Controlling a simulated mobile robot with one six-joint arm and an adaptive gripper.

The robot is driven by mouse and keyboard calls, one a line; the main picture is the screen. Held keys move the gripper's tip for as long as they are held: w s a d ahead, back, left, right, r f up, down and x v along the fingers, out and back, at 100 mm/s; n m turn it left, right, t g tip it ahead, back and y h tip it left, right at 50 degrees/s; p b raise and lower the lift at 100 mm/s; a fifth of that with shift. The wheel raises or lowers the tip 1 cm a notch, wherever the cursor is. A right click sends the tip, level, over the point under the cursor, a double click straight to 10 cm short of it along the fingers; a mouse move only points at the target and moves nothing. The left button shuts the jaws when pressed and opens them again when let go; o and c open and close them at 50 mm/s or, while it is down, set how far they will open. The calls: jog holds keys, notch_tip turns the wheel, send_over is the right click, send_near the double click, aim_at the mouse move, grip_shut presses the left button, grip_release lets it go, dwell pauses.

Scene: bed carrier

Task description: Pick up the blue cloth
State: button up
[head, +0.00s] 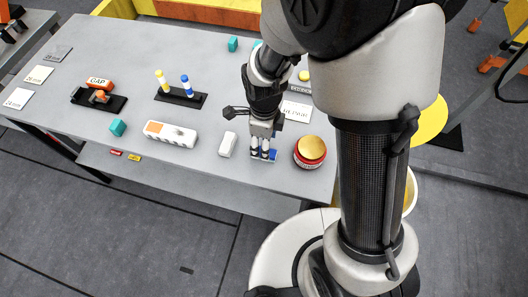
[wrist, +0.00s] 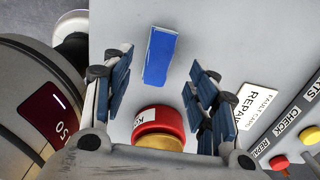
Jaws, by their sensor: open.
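The blue cloth (wrist: 160,56) lies on the grey table as a small folded-looking rectangle. In the head view a bit of it (head: 273,155) shows beside my fingertips; the rest is hidden behind them. My gripper (head: 262,153) points down over it, close to the table's front edge. In the wrist view my open gripper (wrist: 160,82) has its two fingers well apart, with the cloth between and beyond them. Nothing is held. The height of the fingertips above the cloth is hard to tell.
A red jar with a gold top (head: 310,152) stands close to the right of the gripper; it also shows in the wrist view (wrist: 158,120). A white block (head: 228,144) lies to the left. A repair card (head: 297,111) lies behind.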

aim_at(273, 152)
notch_tip(273, 152, down, 5)
jog(key=shift+r+b, duration=0.2)
jog(key=shift+b, duration=0.7)
jog(key=shift+r, duration=0.1)
jog(key=c, duration=1)
jog(key=shift+r, duration=0.15)
jog(key=shift+c, duration=0.2)
